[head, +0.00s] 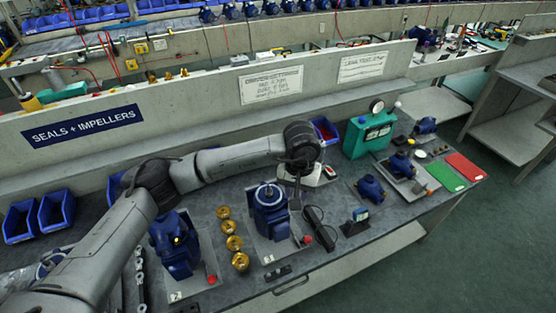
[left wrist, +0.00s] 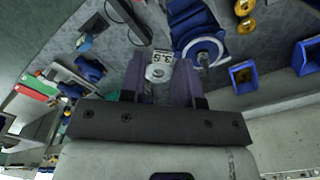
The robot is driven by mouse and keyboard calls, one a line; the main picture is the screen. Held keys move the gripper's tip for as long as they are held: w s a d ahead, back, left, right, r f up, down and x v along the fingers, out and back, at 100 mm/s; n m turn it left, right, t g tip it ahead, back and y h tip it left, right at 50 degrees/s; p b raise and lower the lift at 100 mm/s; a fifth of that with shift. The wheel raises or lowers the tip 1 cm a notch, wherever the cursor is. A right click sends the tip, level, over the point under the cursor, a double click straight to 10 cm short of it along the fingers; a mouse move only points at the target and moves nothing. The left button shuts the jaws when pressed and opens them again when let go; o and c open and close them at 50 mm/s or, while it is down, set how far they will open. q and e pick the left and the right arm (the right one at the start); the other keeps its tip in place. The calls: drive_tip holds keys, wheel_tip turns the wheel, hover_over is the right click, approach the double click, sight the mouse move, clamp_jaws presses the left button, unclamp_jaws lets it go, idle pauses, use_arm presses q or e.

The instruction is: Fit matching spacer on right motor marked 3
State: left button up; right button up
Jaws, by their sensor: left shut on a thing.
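My left gripper (left wrist: 158,80) is shut on a small pale spacer (left wrist: 158,72) with a round hole and a tag that seems to read 3.5. In the head view the gripper (head: 297,180) hangs beside the right blue motor (head: 268,212), a little to its right and behind. That motor stands upright on a grey plate whose small label seems to read 3. In the left wrist view the motor (left wrist: 190,15) shows a pale round end with a shaft, apart from the spacer. The left blue motor (head: 178,248) has a plate label 2. My right gripper is not in view.
Several brass parts (head: 234,243) stand in a row between the motors. A black handheld tool (head: 320,228) and a small dark stand (head: 357,220) lie right of the right motor. A teal gauge box (head: 370,135) stands behind. Green (head: 446,176) and red (head: 465,166) mats lie far right.

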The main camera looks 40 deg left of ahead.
use_arm(q)
drive_tip(key=w+a+n+p, duration=0.2)
drive_tip(key=w+a+p, duration=0.1)
drive_tip(key=a+p, duration=0.1)
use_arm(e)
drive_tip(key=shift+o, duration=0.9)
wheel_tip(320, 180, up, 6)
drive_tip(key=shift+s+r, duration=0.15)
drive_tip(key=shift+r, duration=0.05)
use_arm(q)
drive_tip(key=n+p, duration=0.3)
drive_tip(key=p, duration=0.2)
hover_over(269, 192)
drive_tip(key=f, duration=0.3)
drive_tip(key=shift+w+d+f, duration=0.1)
drive_tip(key=shift+d+f, duration=0.15)
drive_tip(key=shift+f, duration=0.05)
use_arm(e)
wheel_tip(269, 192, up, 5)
use_arm(q)
drive_tip(key=shift+a+f+n, duration=0.3)
drive_tip(key=shift+f, duration=0.1)
drive_tip(key=shift+f+b, duration=1.45)
drive_tip(key=shift+f, duration=1.15)
drive_tip(key=shift+f+b, duration=0.5)
drive_tip(key=shift+b, duration=0.1)
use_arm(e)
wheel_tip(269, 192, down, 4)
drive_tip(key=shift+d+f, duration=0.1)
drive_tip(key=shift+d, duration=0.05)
